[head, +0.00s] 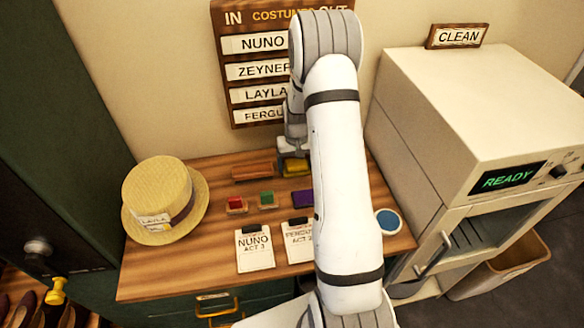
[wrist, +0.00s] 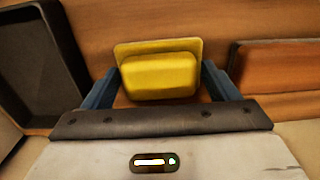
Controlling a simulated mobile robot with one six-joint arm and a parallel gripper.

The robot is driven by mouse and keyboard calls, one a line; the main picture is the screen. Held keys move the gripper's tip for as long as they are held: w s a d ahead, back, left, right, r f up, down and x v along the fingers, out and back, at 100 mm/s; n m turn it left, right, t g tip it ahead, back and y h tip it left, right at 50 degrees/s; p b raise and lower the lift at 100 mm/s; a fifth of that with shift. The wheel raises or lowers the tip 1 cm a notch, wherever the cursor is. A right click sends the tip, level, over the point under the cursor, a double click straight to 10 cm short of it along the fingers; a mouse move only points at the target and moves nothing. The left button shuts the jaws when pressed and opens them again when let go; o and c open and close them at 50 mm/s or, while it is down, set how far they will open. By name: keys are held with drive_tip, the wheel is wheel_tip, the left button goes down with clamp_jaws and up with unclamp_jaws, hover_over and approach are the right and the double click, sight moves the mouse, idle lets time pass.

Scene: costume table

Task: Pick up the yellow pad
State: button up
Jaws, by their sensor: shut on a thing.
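The yellow pad (wrist: 158,74) shows between the two blue-grey fingers of my gripper (wrist: 160,88) in the wrist view. It has a flat back plate and a raised block facing the camera. My gripper is shut on it, one finger at each side. In the head view the yellow pad (head: 296,167) is partly hidden behind my arm at the back of the wooden table. I cannot tell whether it touches the table.
On the table (head: 170,272) are a straw hat (head: 160,195), red (head: 236,205) and green (head: 267,200) blocks, a purple pad (head: 301,197), two clipped cards and a blue round pad (head: 388,222). A cream machine (head: 470,110) stands right; a name board (head: 245,70) hangs behind.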

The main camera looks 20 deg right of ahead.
sight(297, 164)
drive_tip(key=shift+r, duration=0.1)
drive_tip(key=shift+c, duration=0.3)
drive_tip(key=shift+s+r+b, duration=0.1)
drive_tip(key=shift+r+b, duration=0.05)
drive_tip(key=shift+b, duration=0.3)
drive_tip(key=r, duration=0.2)
drive_tip(key=r+b, duration=0.1)
drive_tip(key=r, duration=0.1)
drive_tip(key=r+b, duration=0.1)
drive_tip(key=r, duration=0.1)
drive_tip(key=shift+s+a+r, duration=0.1)
drive_tip(key=shift+s+r, duration=0.15)
drive_tip(key=shift+s, duration=0.1)
drive_tip(key=s+a+b, duration=0.2)
drive_tip(key=s, duration=0.7)
drive_tip(key=s+a+b, duration=0.1)
drive_tip(key=s+b, duration=0.1)
drive_tip(key=s, duration=0.7)
drive_tip(key=shift+s+a, duration=0.4)
